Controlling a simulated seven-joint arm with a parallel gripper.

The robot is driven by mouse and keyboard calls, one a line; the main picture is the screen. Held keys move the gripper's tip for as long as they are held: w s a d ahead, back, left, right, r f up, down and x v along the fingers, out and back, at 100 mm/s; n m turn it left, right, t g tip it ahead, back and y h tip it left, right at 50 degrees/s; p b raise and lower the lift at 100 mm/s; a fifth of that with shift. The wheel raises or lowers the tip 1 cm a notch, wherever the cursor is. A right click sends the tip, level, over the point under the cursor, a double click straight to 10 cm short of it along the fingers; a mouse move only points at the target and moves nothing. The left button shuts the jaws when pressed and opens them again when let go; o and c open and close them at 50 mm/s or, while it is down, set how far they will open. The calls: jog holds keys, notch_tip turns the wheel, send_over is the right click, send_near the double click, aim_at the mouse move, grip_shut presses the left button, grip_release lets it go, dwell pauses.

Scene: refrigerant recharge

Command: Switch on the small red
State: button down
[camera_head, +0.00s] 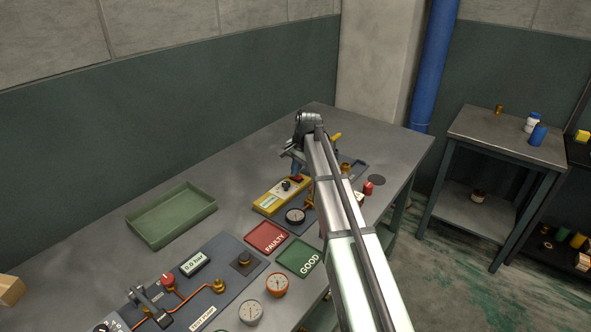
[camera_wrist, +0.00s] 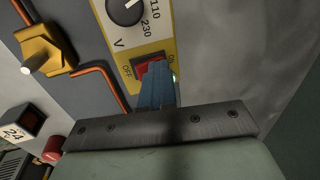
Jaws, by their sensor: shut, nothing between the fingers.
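A small red rocker switch (camera_wrist: 146,67) sits on a yellow panel between the labels OFF and ON, in the wrist view. My gripper (camera_wrist: 157,72) is shut and empty, its blue fingertips over the ON side of the switch and hiding part of it. Whether they touch it I cannot tell. A small green light shows just right of the fingers. A black dial (camera_wrist: 126,9) marked 110 and 230 V is on the same panel. In the head view the yellow unit (camera_head: 270,203) is on the table, with my gripper (camera_head: 296,169) at its far end.
A brass fitting (camera_wrist: 46,50) and copper pipe (camera_wrist: 102,82) lie left of the panel. On the table are a green tray (camera_head: 172,217), a red FAULTY mat (camera_head: 267,238), a green GOOD mat (camera_head: 299,258) and gauges.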

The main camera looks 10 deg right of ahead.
jog(key=shift+s+d+f, duration=0.4)
jog(key=shift+s+f, duration=0.15)
jog(key=shift+s, duration=0.1)
jog(key=w+a+v, duration=0.1)
jog(key=w+v, duration=0.1)
jog(key=v, duration=1.2)
jog(key=shift+s+r, duration=0.25)
jog(key=shift+r, duration=0.35)
jog(key=shift+d, duration=0.1)
jog(key=shift+d+r, duration=0.1)
jog(key=x, duration=1.4)
jog(key=shift+s, duration=0.15)
